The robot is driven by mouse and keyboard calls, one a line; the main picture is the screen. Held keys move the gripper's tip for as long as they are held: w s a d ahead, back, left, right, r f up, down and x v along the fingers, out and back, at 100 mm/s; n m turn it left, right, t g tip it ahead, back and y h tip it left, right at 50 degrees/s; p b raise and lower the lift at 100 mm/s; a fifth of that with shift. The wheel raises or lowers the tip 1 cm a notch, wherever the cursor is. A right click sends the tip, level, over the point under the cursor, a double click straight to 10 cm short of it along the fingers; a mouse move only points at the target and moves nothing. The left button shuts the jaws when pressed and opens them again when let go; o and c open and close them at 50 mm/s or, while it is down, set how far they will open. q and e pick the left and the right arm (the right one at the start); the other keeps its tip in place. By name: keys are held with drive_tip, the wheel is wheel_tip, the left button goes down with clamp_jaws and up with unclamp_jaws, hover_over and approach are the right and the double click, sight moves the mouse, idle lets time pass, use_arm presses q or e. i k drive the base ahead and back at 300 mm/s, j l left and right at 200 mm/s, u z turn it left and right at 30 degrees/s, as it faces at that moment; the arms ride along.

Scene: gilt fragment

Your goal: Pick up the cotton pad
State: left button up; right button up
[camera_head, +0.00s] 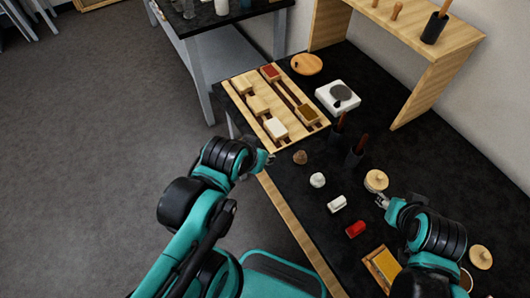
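A small rounded white piece (317,180) lies on the black tabletop, and a white block-like piece (337,203) lies just in front of it. I cannot tell for sure which of them is the cotton pad. My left gripper (268,159) is over the table's left edge, left of a small brown lump (300,157) and apart from both white pieces. My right gripper (382,201) is right of the white pieces, close to a round pale wooden disc (376,180). Both grippers are too small to tell whether their fingers are open, and I see nothing held.
A red piece (355,229) and a yellow-filled wooden frame (382,266) lie nearer me. A wooden rack (248,102) holds several blocks at the back left. Dark cups with handles (354,157), a white scale (338,97) and a wooden shelf (430,85) stand behind.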

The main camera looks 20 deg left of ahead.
sight(300, 157)
drive_tip(key=j+u, duration=0.1)
drive_tip(key=u, duration=0.2)
drive_tip(key=z, duration=1.4)
drive_tip(key=k+j+u, duration=0.1)
drive_tip(key=j+u, duration=0.2)
drive_tip(key=u, duration=0.15)
drive_tip(key=j+u, duration=0.3)
drive_tip(key=u, duration=0.15)
drive_tip(key=k, duration=0.05)
